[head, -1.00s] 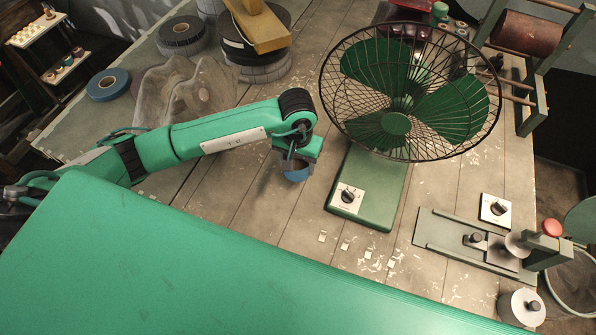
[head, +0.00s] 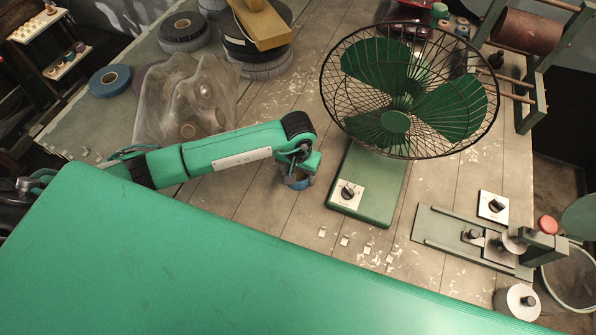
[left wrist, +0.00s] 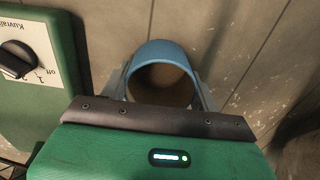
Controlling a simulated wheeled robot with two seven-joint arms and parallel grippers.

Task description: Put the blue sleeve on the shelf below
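The blue sleeve (left wrist: 163,52) is a short hollow ring; in the left wrist view its round opening faces the camera. It also shows in the head view (head: 297,184) at the arm's end, left of the fan base. My left gripper (left wrist: 160,92) has a finger on each side of the sleeve and appears shut on it. Whether the sleeve touches the table is hard to tell. My right gripper is not in view. A small two-level rack (head: 66,66) stands at the far upper left, with small items on its levels; whether it is the named shelf is unclear.
A caged green fan (head: 397,122) stands just right of the gripper. A crumpled translucent sheet (head: 165,105), a blue tape roll (head: 109,81) and dark rolls (head: 184,32) lie toward the back left. A clamp fixture (head: 475,240) is at the right. Bare planks (head: 250,205) surround the gripper.

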